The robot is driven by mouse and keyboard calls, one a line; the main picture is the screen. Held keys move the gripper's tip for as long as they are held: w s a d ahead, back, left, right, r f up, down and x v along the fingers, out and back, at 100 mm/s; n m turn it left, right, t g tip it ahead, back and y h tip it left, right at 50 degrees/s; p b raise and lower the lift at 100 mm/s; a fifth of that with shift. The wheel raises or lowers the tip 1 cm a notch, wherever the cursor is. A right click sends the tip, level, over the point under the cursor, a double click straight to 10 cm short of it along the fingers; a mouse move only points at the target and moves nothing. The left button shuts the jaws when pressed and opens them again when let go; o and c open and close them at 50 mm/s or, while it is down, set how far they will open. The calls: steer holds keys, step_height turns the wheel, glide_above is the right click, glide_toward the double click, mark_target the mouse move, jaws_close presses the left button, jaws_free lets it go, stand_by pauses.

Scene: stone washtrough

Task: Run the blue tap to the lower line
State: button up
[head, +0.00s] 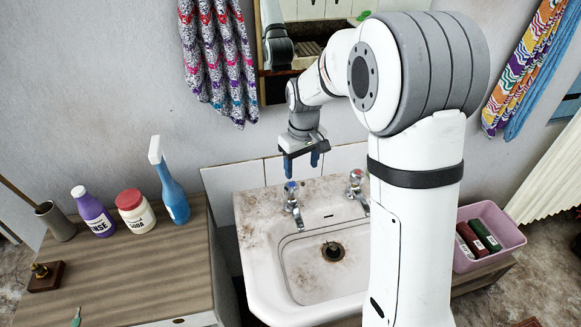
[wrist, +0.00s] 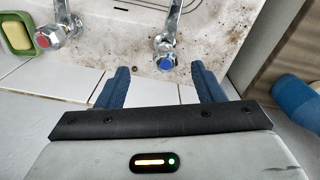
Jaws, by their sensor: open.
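The blue tap (head: 291,188) is the left tap on the back ledge of the stained white basin (head: 262,268). In the wrist view the blue-capped handle (wrist: 165,61) lies between and just beyond my fingertips. My gripper (head: 302,163) is open, with blue fingers pointing down above and slightly behind the tap; it also shows in the wrist view (wrist: 161,70). I cannot tell whether the fingers touch the handle. The basin shows its dark drain (head: 332,252) and no visible water. I cannot make out a lower line. My arm hides the basin's right side.
A red tap (head: 356,179) stands right of the blue one. A green dish with yellow soap (wrist: 18,35) lies near it. A wooden counter (head: 130,270) at left holds a blue spray bottle (head: 173,195) and other containers. A pink tub (head: 495,235) stands at right.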

mark_target(292, 184)
steer(key=shift+n, duration=0.5)
steer(key=w+a+f, duration=0.2)
steer(key=w, duration=0.1)
steer(key=shift+a+f+p, duration=0.15)
steer(key=shift+f+p, duration=0.15)
steer(key=shift+f, duration=0.1)
steer(key=shift+w+a+f, duration=0.1)
steer(key=shift+f, duration=0.25)
step_height(292, 184, down, 7)
steer(key=shift+f+p, duration=0.15)
steer(key=shift+p, duration=0.5)
